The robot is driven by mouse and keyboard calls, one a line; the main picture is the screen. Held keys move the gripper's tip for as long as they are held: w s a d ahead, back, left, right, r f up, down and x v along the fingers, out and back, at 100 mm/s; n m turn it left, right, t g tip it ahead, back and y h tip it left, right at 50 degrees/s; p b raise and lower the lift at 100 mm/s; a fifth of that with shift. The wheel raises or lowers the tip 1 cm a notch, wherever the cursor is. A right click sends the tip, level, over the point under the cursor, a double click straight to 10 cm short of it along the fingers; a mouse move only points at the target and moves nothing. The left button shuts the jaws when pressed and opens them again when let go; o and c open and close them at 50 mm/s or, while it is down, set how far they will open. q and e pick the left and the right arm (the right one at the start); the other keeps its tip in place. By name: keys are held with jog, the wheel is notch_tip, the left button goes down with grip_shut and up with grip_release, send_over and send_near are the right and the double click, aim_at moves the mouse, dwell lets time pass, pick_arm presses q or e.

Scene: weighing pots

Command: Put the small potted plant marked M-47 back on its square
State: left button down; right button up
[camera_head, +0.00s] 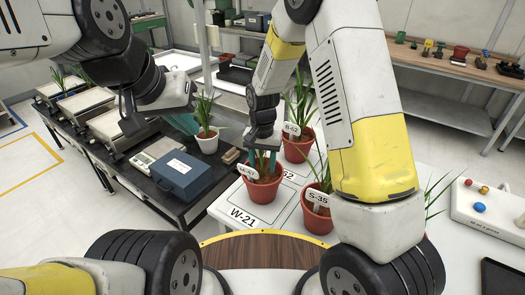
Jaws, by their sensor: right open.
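A small plant in a terracotta pot (263,193) stands on the white table, just behind the printed label W-21 (242,217). Its white tag (247,172) is small and seems to read M-47. My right gripper (262,160) is open, pointing down at this pot's top, with its teal fingers among the leaves. Whether the fingers touch the pot I cannot tell. My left gripper (128,118) is over the dark bench near the scales; its jaws are not clear. The squares under the pots are partly hidden by pots and my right arm.
Terracotta pots tagged S-35 (317,212) and what seems B-62 (297,148) stand close by on the right. A white-potted plant (207,141), a blue case (181,175) and a small scale (157,152) are on the dark bench. A white control box (488,212) is far right.

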notch_tip(320, 180, up, 12)
jog(key=s+d+r+n+t+y, duration=0.1)
jog(key=s+d+r, duration=0.3)
jog(key=d+r, duration=0.15)
jog(key=s+d+r+t+y, duration=0.1)
jog(key=s+d+r+t, duration=0.1)
jog(key=s+d+r, duration=0.4)
jog(key=s+d+r+n+t, duration=0.2)
jog(key=s+r+t, duration=0.1)
jog(key=s, duration=0.7)
jog(key=shift+d+r, duration=0.35)
jog(key=shift+r, duration=0.45)
jog(key=shift+s, duration=0.1)
